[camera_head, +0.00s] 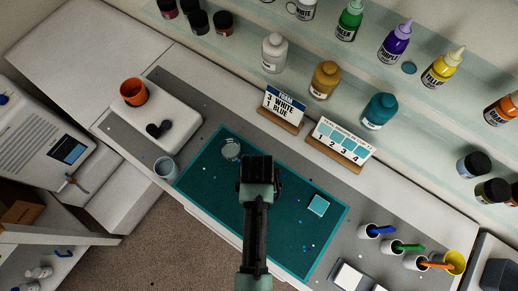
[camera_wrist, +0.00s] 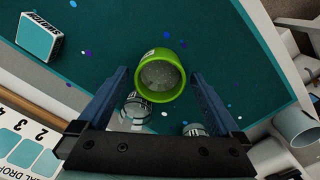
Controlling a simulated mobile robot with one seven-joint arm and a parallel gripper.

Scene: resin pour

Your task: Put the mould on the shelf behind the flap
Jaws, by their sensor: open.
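My gripper (camera_head: 256,170) is over the teal mat (camera_head: 215,185), open. In the wrist view its two fingers (camera_wrist: 159,76) appear on either side of a lime-green cup (camera_wrist: 144,88) with pale, grainy contents. I cannot tell if they touch it. The cup is hidden by my arm in the head view. Two clear round pieces lie near it, one at the left finger (camera_wrist: 135,106) and one at the right finger (camera_wrist: 193,130). A clear round piece also shows on the mat in the head view (camera_head: 231,149). I cannot identify the mould or the flap for certain.
A teal-topped swatch block (camera_head: 318,205) lies on the mat. Glass shelves with bottles, such as the teal one (camera_head: 379,111), and two label cards stand behind. An orange cup (camera_head: 133,92) and a grey-blue cup (camera_head: 166,168) stand left. Small cups with coloured sticks (camera_head: 375,231) stand right.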

